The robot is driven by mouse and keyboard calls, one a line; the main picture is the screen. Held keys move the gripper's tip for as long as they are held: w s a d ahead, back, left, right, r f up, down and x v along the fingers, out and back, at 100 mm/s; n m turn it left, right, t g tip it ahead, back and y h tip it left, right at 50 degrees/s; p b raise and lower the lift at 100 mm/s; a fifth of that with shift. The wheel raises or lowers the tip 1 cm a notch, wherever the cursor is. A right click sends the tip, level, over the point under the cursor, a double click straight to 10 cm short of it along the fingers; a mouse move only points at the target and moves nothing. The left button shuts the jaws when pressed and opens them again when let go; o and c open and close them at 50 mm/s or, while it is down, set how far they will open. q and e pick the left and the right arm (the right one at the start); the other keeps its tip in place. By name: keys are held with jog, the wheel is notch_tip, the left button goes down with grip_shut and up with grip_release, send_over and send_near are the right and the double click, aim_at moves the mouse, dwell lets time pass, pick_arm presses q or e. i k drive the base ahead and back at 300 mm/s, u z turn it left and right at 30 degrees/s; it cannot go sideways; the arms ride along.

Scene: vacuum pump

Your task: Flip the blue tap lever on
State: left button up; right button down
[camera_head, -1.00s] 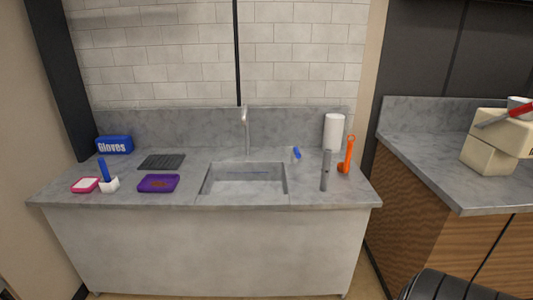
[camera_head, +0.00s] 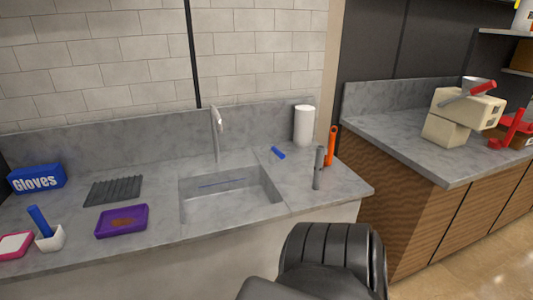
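A small blue lever (camera_head: 278,153) shows on the grey counter just right of the sink's back right corner. It is small, and its exact angle and mount are hard to make out. A grey metal faucet (camera_head: 217,130) stands upright behind the sink (camera_head: 228,190). The sink basin looks empty of water. Neither of my grippers is in view.
A grey upright cylinder (camera_head: 319,168), an orange tool (camera_head: 331,147) and a paper roll (camera_head: 303,125) stand right of the lever. A purple tray (camera_head: 122,221) lies left of the sink.

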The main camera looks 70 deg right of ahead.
aim_at(273, 149)
jog(key=z, duration=0.75)
jog(key=i, duration=0.85)
jog(key=z, duration=0.85)
